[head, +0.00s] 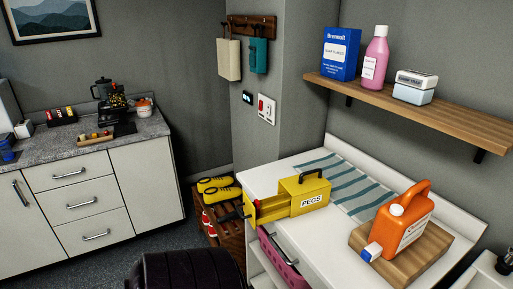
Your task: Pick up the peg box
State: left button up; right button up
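The peg box (311,201) is a yellow box with a white "PEGS" label and a dark handle on top. It sits on the white counter (352,240), near its left edge. A yellow drawer-like part (270,210) sticks out from its left side towards the counter edge, with something red and a dark knob at its outer end. Whether this part is joined to the box is hard to tell. Neither of my grippers can be made out in the head view.
A striped cloth (345,182) lies behind the box. A wooden shelf (420,110) with bottles and boxes hangs above. A pink basket (280,262) sits below the counter; a dark rounded seat (188,272) stands in front.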

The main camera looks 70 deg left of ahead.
aim_at(309, 191)
jog(key=u, duration=1.85)
